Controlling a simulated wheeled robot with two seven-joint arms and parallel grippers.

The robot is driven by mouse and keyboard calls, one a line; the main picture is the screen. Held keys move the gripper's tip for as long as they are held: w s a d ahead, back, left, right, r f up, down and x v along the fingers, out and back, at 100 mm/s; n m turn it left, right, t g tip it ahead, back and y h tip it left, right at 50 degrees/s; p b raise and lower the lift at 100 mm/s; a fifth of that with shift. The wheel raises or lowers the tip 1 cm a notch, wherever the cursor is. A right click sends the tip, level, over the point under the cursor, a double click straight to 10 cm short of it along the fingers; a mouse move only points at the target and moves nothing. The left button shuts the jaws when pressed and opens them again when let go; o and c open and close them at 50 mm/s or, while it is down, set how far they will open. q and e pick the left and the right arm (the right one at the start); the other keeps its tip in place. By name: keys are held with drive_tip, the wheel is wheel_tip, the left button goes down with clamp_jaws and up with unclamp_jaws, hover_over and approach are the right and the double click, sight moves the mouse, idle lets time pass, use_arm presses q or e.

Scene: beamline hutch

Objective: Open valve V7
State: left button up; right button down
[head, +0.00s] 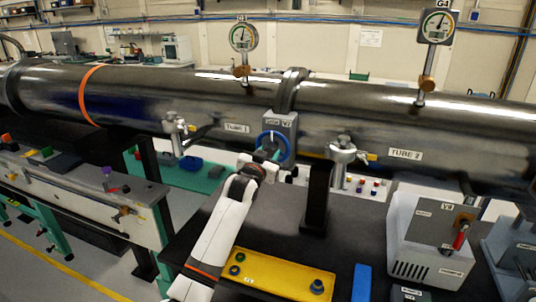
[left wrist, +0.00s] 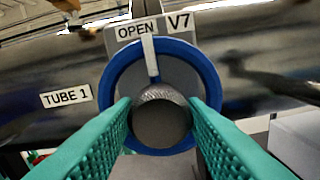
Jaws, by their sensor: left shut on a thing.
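Valve V7 (head: 281,122) is a grey block on the long dark tube with a blue ring handwheel (head: 288,147). In the left wrist view the blue wheel (left wrist: 212,80) fills the middle, with a round grey knob (left wrist: 160,122) at its centre. A white bar (left wrist: 151,58) runs from the knob up towards the OPEN label (left wrist: 136,30). My left gripper (head: 267,158) is at the wheel. My right gripper is out of view.
Gauge G1 (head: 243,38) and gauge G4 (head: 437,26) stand above the tube. A clamp post (head: 342,153) is right of V7. A yellow plate (head: 275,279) lies on the dark bench below. A grey box with a red-handled valve V8 (head: 440,225) stands right.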

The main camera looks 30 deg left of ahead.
use_arm(q)
drive_tip(key=o, duration=1)
drive_tip(key=shift+b+v, duration=1.5)
drive_tip(key=shift+v, duration=4.5)
drive_tip(key=shift+f, duration=0.1)
